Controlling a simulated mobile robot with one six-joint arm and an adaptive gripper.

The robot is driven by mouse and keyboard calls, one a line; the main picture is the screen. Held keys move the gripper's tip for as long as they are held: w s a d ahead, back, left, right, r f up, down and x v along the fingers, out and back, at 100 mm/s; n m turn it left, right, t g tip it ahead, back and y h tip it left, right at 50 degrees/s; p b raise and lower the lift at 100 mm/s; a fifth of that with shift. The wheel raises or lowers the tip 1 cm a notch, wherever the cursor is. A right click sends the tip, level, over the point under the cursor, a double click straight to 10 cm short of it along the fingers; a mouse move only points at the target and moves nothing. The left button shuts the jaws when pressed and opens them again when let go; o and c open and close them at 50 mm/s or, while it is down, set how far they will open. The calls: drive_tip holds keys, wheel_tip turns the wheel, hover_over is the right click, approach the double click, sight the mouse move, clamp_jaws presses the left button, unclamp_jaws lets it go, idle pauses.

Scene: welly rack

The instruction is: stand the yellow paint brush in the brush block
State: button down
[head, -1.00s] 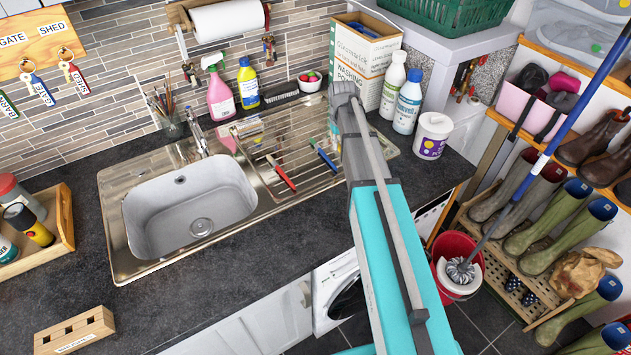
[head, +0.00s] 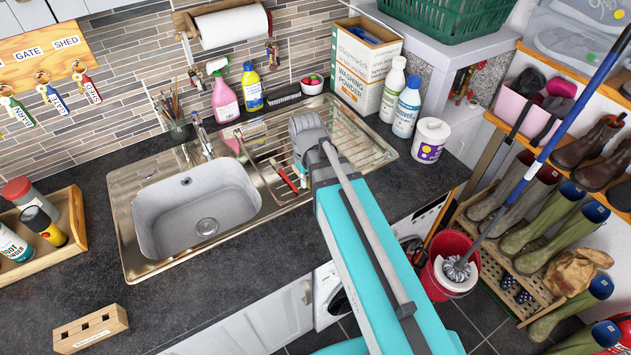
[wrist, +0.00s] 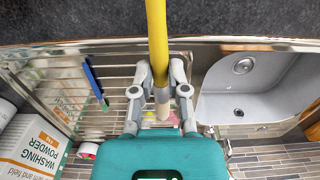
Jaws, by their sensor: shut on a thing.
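The yellow paint brush (wrist: 157,40) shows in the wrist view. My gripper (wrist: 162,92) is shut on it near its metal collar and pale bristles. The long yellow handle runs away from the jaws to the top edge of the picture. In the head view my arm hides the brush and the fingertips, and the wrist is over the sink's drainer. The brush block (head: 91,331), a pale wooden block with dark holes in its top, stands on the worktop at lower left, well apart from my gripper.
A red brush (head: 284,175) and a blue brush (wrist: 95,82) lie on the drainer (head: 345,125). The sink bowl (head: 195,213) lies between my arm and the block. A wooden tray (head: 70,243) with cans and a torch is behind the block. The worktop right of the block is clear.

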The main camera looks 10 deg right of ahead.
drive_tip(key=shift+s+a+r, duration=0.15)
drive_tip(key=shift+s+a, duration=0.2)
drive_tip(key=shift+s, duration=0.15)
drive_tip(key=w+d+f+b, duration=0.2)
drive_tip(key=w+f+b, duration=0.1)
drive_tip(key=w, duration=0.1)
drive_tip(key=w+d+f+b, duration=0.1)
drive_tip(key=w+f+b, duration=0.2)
drive_tip(key=w, duration=0.1)
drive_tip(key=w+d+f+b, duration=0.2)
drive_tip(key=w+f+b, duration=0.1)
drive_tip(key=w, duration=0.1)
drive_tip(key=shift+d, duration=0.3)
drive_tip(key=shift+f, duration=0.15)
drive_tip(key=shift+w+d+f+b, duration=0.2)
drive_tip(key=shift+w+f+b, duration=0.2)
drive_tip(key=shift+b, duration=0.2)
wheel_tip(320, 180, down, 3)
drive_tip(key=b, duration=0.3)
